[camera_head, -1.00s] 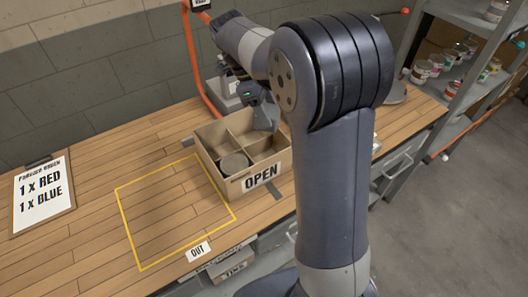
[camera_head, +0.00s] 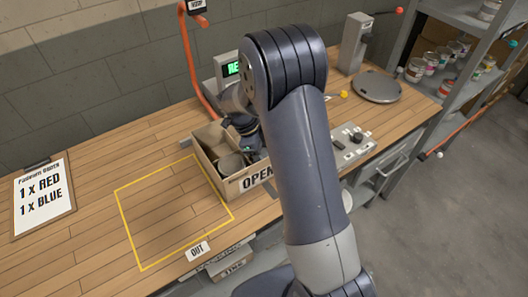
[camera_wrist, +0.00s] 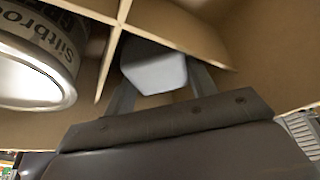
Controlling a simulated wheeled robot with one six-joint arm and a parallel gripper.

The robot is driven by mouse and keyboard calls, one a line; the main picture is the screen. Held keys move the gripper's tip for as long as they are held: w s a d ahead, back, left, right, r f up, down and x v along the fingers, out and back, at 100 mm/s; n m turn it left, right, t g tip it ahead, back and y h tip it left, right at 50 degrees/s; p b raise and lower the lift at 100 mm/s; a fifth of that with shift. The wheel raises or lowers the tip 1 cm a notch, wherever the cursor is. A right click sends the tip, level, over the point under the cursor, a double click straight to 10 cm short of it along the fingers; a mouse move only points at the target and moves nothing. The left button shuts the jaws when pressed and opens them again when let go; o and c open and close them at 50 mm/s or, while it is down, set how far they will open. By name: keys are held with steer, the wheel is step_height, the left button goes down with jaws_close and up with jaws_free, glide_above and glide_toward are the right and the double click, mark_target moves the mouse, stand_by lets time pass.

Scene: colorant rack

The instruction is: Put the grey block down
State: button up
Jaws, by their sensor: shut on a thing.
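The grey block (camera_wrist: 155,68) shows in the wrist view between the two fingers of my gripper (camera_wrist: 160,82), which is shut on it. The block is inside or just over one compartment of the divided cardboard box (camera_head: 228,187). I cannot tell whether it touches the bottom. In the head view my gripper (camera_head: 246,146) reaches down into the back right part of the box, and I cannot make out the block there.
A can (camera_wrist: 38,65) stands in a neighbouring compartment, across a cardboard divider (camera_wrist: 108,62). A yellow-outlined area (camera_head: 170,215) left of the box is empty. A control panel (camera_head: 350,143) and a round plate (camera_head: 377,87) are on the right of the bench.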

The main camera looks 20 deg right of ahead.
steer(key=shift+f, duration=0.2)
steer(key=o, duration=0.7)
steer(key=shift+r, duration=0.15)
steer(key=b+v, duration=0.2)
steer(key=v, duration=1)
steer(key=shift+r, duration=0.1)
